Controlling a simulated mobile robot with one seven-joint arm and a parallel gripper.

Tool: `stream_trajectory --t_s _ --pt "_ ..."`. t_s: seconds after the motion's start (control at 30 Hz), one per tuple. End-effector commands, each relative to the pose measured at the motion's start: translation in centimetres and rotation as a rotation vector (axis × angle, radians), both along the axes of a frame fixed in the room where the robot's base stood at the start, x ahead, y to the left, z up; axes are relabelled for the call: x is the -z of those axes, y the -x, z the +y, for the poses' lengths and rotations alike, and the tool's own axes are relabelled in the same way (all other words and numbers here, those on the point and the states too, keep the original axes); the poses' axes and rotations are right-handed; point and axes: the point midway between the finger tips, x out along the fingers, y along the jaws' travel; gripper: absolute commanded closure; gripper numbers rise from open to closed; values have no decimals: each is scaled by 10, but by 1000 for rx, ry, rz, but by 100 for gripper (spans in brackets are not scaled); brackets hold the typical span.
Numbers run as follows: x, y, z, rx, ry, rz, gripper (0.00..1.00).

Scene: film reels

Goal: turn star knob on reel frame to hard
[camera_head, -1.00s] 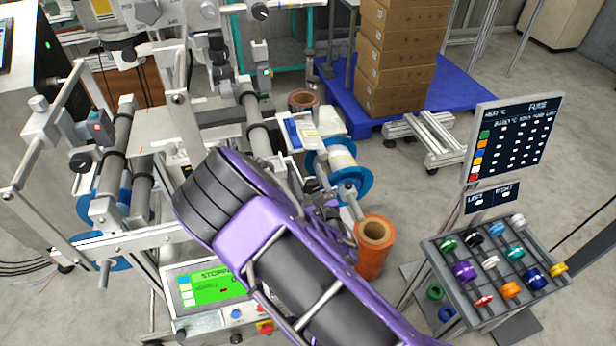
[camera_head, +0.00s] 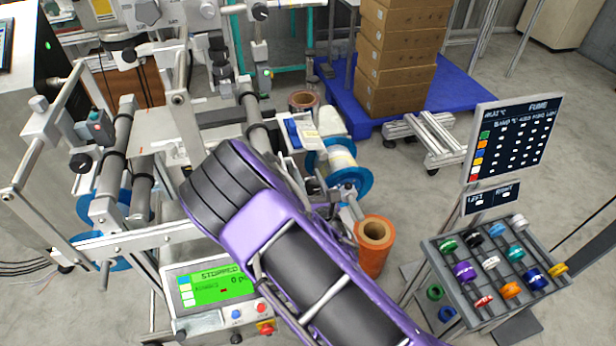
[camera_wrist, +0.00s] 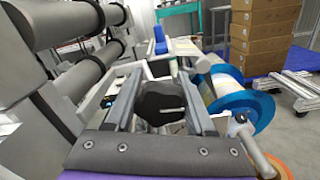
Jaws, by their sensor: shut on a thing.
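The star knob (camera_wrist: 160,103) is black with a lobed rim and a light mark on its face. It sits in the middle of the wrist view. My gripper (camera_wrist: 158,88) is shut on it, with one grey finger on each side. In the head view my purple and black arm covers the knob and the gripper. The reel frame (camera_head: 160,140) is a grey metal machine with rollers at the left of the head view. A blue-flanged reel (camera_wrist: 243,98) is right of the gripper in the wrist view.
A control panel with a green screen (camera_head: 216,287) reads STOPPED below the frame. An orange roll (camera_head: 374,246) stands right of my arm. A rack of coloured spools (camera_head: 496,266) and a dark sign (camera_head: 514,138) stand at the right. Boxes (camera_head: 396,60) sit on a blue pallet (camera_head: 452,88).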

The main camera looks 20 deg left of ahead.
Motion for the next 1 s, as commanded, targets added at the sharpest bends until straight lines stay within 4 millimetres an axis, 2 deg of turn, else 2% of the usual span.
stream_trajectory --t_s 0.27,0.3,0.43,0.77,0.87,1.0 --pt "2 1 0 0 0 5 100" --pt "2 1 0 0 1 6 40" --pt "1 1 0 -1 0 5 17" --pt "1 2 -1 -1 0 3 15" --pt "1 8 -7 0 1 3 15" --pt "1 27 -22 0 5 6 15"
